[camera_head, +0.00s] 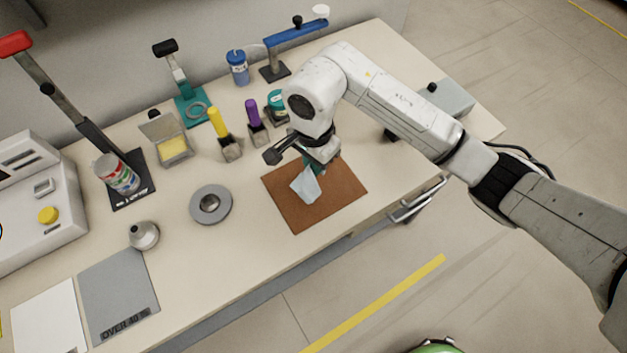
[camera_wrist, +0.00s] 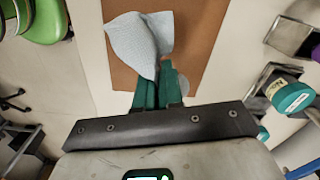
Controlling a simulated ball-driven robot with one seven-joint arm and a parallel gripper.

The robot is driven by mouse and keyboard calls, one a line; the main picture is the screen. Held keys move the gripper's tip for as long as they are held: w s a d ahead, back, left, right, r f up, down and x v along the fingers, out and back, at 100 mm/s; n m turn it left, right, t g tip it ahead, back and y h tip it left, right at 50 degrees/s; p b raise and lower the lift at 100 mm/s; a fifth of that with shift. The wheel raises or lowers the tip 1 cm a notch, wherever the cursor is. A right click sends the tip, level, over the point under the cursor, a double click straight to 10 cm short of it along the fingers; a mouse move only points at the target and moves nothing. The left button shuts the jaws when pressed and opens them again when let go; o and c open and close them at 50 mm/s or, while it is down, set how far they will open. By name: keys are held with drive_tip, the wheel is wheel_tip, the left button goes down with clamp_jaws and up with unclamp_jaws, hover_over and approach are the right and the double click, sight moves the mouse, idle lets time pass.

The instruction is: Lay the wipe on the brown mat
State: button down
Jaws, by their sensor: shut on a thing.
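The wipe (camera_head: 306,186) is a pale blue-white cloth, and it hangs from my gripper (camera_head: 314,167) over the brown mat (camera_head: 283,212). In the wrist view the wipe (camera_wrist: 138,42) is pinched at one corner between the green fingertips of my gripper (camera_wrist: 158,78), which are shut on it. The rest of the wipe spreads out loosely beyond the fingers. The brown mat (camera_wrist: 200,38) lies flat behind it in that view. I cannot tell whether the wipe's lower edge touches the mat.
A grey disc (camera_head: 196,211) lies left of the mat. Yellow-handled (camera_head: 218,124) and purple-handled (camera_head: 252,111) tools stand in holders behind it, beside a teal roll (camera_head: 277,101). A grey box (camera_head: 447,98) sits at the right. The bench's front edge is close to the mat.

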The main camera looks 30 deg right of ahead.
drive_tip(key=shift+f, duration=0.15)
drive_tip(key=c, duration=0.5)
unclamp_jaws()
drive_tip(key=shift+c, duration=0.2)
wheel_tip(320, 180, up, 11)
drive_tip(key=b, duration=0.1)
idle(0.4)
drive_tip(key=shift+a, duration=0.1)
